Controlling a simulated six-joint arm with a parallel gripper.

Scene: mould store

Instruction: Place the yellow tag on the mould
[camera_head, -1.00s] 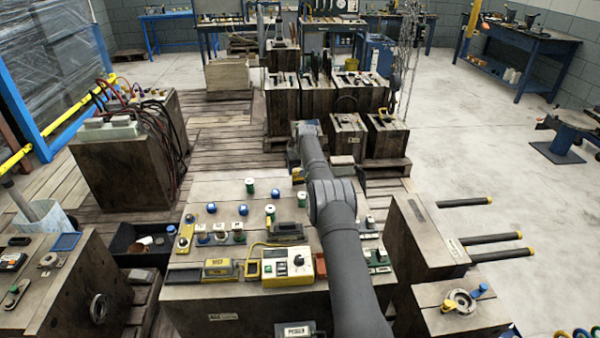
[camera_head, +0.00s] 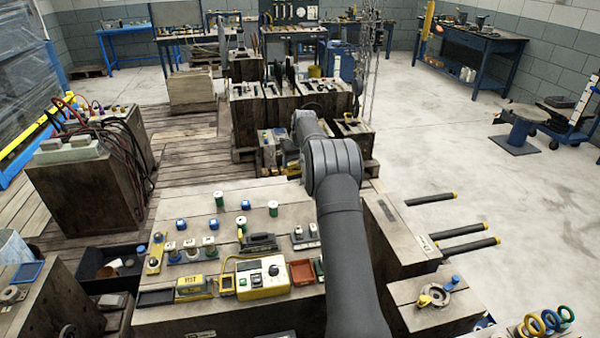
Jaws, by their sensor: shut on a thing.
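My gripper (camera_head: 290,162) is at the far end of my grey arm, beyond the back edge of the near block, and partly hidden by my arm. A small yellow patch shows at it, which appears to be the yellow tag (camera_head: 291,165) held in the shut jaws; its outline is too small to tell. Several dark, heavy mould blocks (camera_head: 247,117) stand in a group at the back, beyond my gripper. I cannot tell which one is the task's mould, or whether the tag touches anything.
The near block (camera_head: 290,215) carries a yellow-and-white control box (camera_head: 262,277), a yellow labelled box (camera_head: 194,287) and several small capped pieces. A block with dark rods (camera_head: 465,245) is at the right. Chains (camera_head: 368,60) hang behind my arm.

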